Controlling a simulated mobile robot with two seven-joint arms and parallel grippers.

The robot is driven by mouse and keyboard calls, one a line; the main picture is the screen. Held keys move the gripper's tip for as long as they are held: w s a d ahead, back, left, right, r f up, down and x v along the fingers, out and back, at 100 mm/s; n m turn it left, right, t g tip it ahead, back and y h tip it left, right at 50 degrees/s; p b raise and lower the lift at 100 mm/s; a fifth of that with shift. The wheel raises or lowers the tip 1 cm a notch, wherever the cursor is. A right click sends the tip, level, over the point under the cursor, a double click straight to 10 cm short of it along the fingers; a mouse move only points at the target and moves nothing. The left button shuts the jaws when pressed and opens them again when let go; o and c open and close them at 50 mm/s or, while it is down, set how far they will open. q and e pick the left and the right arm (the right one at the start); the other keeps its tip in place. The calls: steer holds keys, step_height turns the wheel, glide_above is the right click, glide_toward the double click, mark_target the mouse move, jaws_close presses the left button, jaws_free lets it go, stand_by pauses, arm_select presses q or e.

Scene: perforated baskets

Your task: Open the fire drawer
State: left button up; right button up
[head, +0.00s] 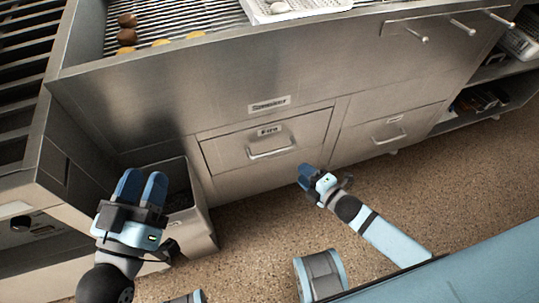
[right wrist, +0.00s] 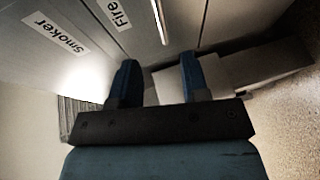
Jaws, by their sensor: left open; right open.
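The fire drawer (head: 265,143) is a steel front labelled "Fire" in the lower left of the smoker cabinet, and it looks shut. Its bar handle (head: 271,152) is free, and it also shows at the top of the right wrist view (right wrist: 160,20). My right gripper (head: 303,172) is open and empty, in front of and just below right of the handle, apart from it. In the right wrist view its two blue fingers (right wrist: 156,75) are spread with nothing between them. My left gripper (head: 142,184) is open and empty, further left over a steel bin.
The open steel bin (head: 200,228) stands on the floor left of the drawer. Another drawer (head: 385,135) with a handle is to the right. A grill top (head: 170,22) with food and a white perforated basket (head: 297,8) are above. The speckled floor (head: 430,185) is clear at right.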

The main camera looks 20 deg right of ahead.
mark_target(275, 152)
steer(key=b+x, duration=0.4)
steer(key=x, duration=0.9)
steer(key=shift+w+a, duration=0.15)
steer(key=shift+w, duration=0.1)
arm_select(q)
step_height(275, 152, down, 7)
steer(key=g, duration=0.2)
steer(key=shift+d+r+m+g, duration=0.15)
steer(key=shift+d+m+g, duration=0.15)
steer(key=shift+m+g, duration=0.1)
arm_select(e)
jaws_close()
